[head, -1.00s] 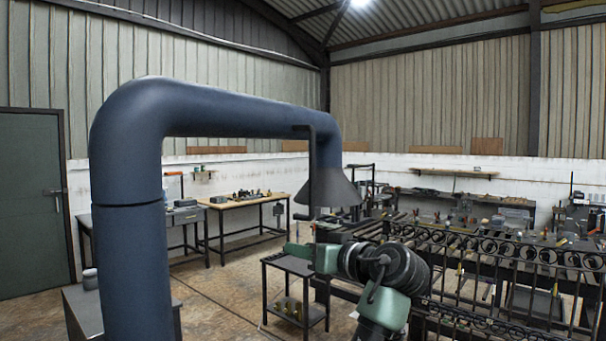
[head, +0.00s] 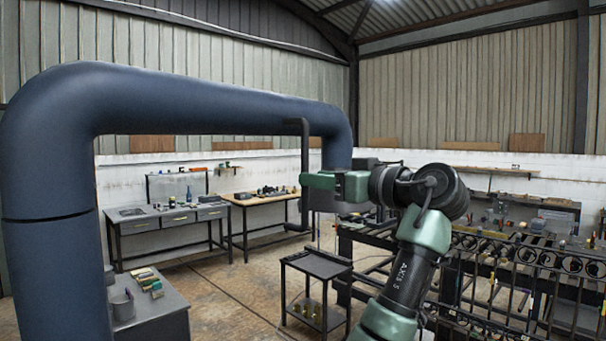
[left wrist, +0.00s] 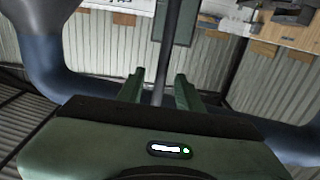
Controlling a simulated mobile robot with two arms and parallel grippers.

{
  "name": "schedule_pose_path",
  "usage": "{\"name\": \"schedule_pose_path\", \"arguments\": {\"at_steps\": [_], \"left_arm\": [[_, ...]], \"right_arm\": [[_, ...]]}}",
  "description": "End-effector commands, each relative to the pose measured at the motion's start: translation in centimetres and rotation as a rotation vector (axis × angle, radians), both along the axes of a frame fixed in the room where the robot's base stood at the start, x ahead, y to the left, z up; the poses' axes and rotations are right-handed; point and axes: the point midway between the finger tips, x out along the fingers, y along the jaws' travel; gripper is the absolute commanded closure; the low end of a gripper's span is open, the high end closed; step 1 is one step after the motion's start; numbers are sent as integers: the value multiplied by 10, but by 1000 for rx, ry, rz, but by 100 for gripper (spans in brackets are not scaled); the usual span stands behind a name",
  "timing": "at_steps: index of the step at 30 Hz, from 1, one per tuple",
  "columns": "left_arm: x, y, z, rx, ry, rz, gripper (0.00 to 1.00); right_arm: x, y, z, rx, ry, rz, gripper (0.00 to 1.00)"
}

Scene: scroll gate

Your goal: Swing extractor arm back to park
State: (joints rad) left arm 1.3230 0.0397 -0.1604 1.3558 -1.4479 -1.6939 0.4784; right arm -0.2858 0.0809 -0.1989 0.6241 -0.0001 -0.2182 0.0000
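The extractor arm (head: 215,100) is a thick dark blue pipe that rises at the left, bends and runs across to the right, then turns down. Its hood (head: 324,200) is partly hidden behind my left gripper. A dark handle bar (head: 305,150) hangs upright beside the hood. My left gripper (head: 308,181) is level with the bar's lower half. In the left wrist view, the fingers of my left gripper (left wrist: 158,90) are apart, and the bar (left wrist: 172,45) shows between them with gaps at both sides. My right gripper is not in view.
A small black cart (head: 316,264) stands below the gripper. A grey cabinet (head: 160,300) with small items is at the lower left. Workbenches (head: 170,215) line the back wall. Floor is clear between cabinet and cart.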

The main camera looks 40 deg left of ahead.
Motion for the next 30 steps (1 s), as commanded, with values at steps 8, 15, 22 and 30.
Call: {"name": "schedule_pose_path", "arguments": {"at_steps": [8, 15, 22, 30], "left_arm": [[2, 45, 4, 1, 3, 2, 64], [4, 67, 1, 1, 2, 0, 64], [4, 69, 0, 0, 1, -1, 64], [4, 68, 0, 0, 1, -1, 100]], "right_arm": [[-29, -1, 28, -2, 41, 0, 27], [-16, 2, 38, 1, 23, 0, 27], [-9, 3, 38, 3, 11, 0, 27], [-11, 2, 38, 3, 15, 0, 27]]}}
